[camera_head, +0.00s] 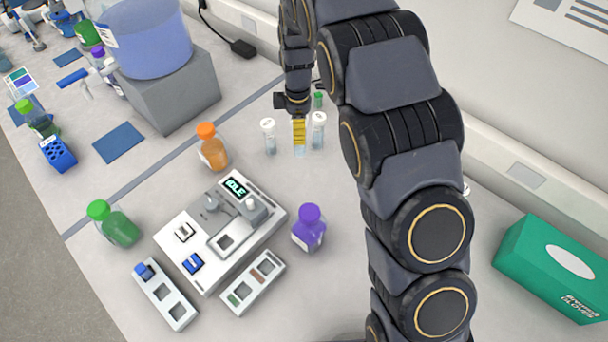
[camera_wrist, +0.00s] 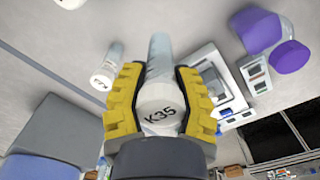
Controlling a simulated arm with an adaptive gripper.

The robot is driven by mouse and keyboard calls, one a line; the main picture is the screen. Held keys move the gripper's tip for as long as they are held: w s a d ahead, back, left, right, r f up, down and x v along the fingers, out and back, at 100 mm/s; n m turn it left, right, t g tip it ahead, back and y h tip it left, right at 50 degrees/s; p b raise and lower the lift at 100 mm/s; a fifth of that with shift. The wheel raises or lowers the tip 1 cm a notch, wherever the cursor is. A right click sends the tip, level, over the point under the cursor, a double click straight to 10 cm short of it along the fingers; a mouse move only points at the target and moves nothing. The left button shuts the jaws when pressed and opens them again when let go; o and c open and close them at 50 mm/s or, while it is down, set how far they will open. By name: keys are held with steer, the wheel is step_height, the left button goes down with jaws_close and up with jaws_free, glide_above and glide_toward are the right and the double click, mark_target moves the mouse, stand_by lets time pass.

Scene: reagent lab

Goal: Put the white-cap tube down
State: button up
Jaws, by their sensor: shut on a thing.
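My gripper (camera_head: 299,132) has yellow ribbed fingers pointing down at the bench. In the wrist view my gripper (camera_wrist: 156,100) is shut on a clear tube (camera_wrist: 158,58) with a white cap marked K35 (camera_wrist: 160,118). In the head view the held tube's lower end (camera_head: 299,151) shows below the fingers. I cannot tell whether it touches the bench. A white-cap tube (camera_head: 269,137) stands to its left and another white-cap tube (camera_head: 318,131) to its right. One of these neighbours (camera_wrist: 104,76) also shows in the wrist view.
A green-capped tube (camera_head: 319,100) stands just behind. An orange-capped bottle (camera_head: 212,148), a purple-capped bottle (camera_head: 309,230) and a device reading IDLE (camera_head: 222,232) are in front. A grey block (camera_head: 175,90) with a blue container stands left. Bare bench lies between the tubes and device.

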steer(key=shift+w+d+f, duration=0.1)
steer(key=shift+d+f, duration=0.15)
steer(key=shift+d, duration=0.25)
step_height(320, 180, down, 10)
steer(key=shift+r, duration=0.2)
steer(key=shift+f, duration=0.2)
steer(key=o, duration=0.7)
steer(key=shift+r, duration=0.15)
